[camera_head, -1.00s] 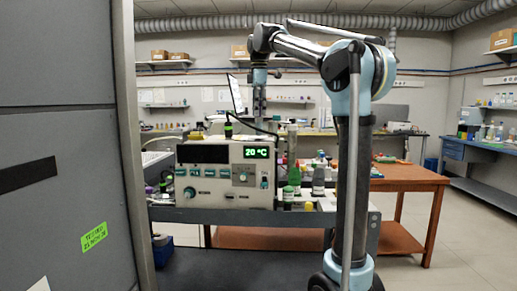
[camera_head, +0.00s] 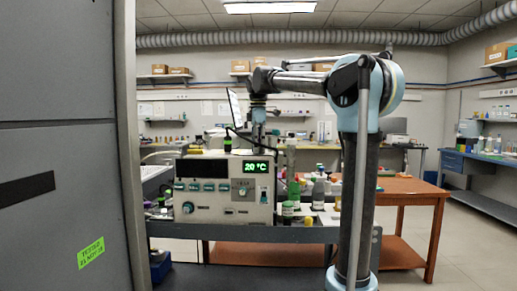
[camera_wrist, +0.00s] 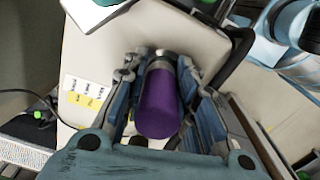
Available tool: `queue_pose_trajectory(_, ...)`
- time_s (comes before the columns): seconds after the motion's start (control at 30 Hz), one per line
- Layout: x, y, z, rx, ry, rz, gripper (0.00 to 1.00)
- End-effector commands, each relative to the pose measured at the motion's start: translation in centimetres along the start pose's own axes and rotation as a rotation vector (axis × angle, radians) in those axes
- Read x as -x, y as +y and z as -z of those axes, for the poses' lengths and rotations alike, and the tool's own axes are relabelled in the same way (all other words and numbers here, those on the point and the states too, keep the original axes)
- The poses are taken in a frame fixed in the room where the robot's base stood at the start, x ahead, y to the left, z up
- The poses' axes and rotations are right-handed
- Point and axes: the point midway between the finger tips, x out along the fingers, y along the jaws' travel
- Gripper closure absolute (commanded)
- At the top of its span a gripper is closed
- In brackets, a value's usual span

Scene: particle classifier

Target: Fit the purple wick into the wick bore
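The purple wick (camera_wrist: 158,108) is a short purple cylinder with a metallic collar at its far end, in the middle of the wrist view. My gripper (camera_wrist: 161,64) has a finger on each side of it and appears shut on it around the collar. The wick is over the beige top (camera_wrist: 112,60) of an instrument. The head view shows this beige instrument (camera_head: 225,191) with a green 20 °C display, with my wrist (camera_head: 258,108) above and behind it. The wick bore cannot be made out; the wick may hide it.
The instrument stands on a grey bench (camera_head: 230,232) with several bottles (camera_head: 318,190) to its right. A laptop-like screen (camera_head: 235,107) stands behind it. A tall grey cabinet (camera_head: 60,130) fills the left of the head view. A wooden table (camera_head: 410,190) is behind on the right.

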Motion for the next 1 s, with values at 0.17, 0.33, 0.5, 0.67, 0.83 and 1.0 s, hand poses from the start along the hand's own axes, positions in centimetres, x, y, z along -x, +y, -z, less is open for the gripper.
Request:
queue_pose_trajectory(0.17,0.2,-0.1,0.0,0.0,0.0,0.0,0.55)
queue_pose_trajectory(0.33,0.2,-0.2,0.0,0.0,0.0,0.0,0.55)
queue_pose_trajectory(0.5,0.8,-0.2,0.0,0.001,0.0,0.001,0.55)
queue_pose_trajectory(0.67,2.8,-0.2,0.1,0.001,0.001,0.001,0.55)
queue_pose_trajectory(0.83,6.0,-0.2,0.1,0.001,0.001,0.001,0.55)
queue_pose_trajectory(1.0,8.9,-0.2,0.1,0.001,0.001,0.002,0.55)
